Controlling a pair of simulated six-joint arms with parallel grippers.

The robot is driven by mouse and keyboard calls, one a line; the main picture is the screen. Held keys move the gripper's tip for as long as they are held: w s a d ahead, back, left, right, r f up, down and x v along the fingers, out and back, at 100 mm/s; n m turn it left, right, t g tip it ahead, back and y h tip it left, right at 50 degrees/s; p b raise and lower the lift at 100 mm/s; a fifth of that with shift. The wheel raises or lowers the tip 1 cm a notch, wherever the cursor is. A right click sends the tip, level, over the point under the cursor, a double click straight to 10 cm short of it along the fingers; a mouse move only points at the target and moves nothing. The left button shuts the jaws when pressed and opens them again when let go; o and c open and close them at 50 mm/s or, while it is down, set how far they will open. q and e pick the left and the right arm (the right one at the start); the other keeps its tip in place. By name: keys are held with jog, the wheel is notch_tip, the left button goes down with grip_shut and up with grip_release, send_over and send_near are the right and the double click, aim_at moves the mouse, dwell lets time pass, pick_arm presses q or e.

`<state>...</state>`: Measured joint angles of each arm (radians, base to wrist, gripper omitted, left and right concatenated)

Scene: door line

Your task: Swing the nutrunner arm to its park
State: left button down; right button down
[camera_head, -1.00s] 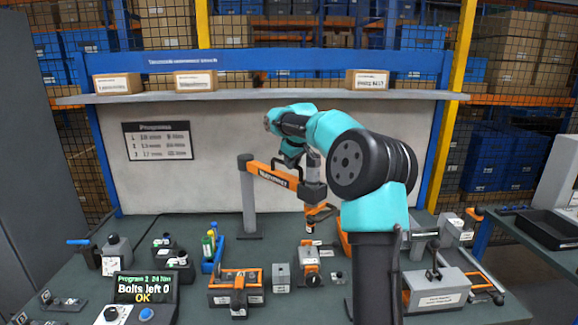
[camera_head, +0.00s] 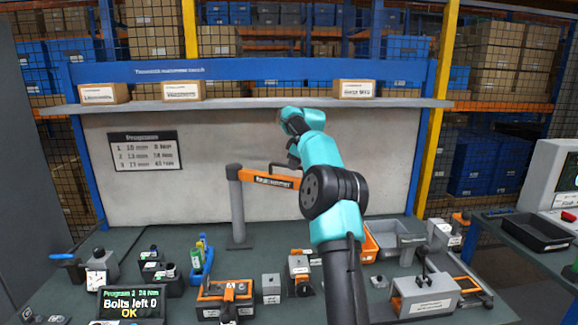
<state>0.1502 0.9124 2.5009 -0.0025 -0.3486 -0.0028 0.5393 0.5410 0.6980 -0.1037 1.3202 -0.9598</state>
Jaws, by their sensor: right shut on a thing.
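The nutrunner arm stands at the back of the bench: a grey post (camera_head: 237,210) carries an orange boom (camera_head: 272,180) that points right. The boom's far end and the nutrunner tool are hidden behind my right arm. A black handle loop (camera_head: 281,165) rises above the boom. My right gripper (camera_head: 293,157) is at this handle, shut on it, with its fingertips mostly hidden by my turquoise arm. My left gripper is not in view.
A display (camera_head: 132,304) at front left reads "Bolts left 0 OK". Fixtures, including an orange-framed one (camera_head: 226,291) and a grey box fixture (camera_head: 425,295), stand along the bench. A shelf (camera_head: 240,104) with cartons crosses above.

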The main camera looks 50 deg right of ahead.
jog(key=shift+d, duration=0.15)
dwell(0.3)
jog(key=c, duration=1.1)
grip_release()
jog(key=shift+w, duration=0.1)
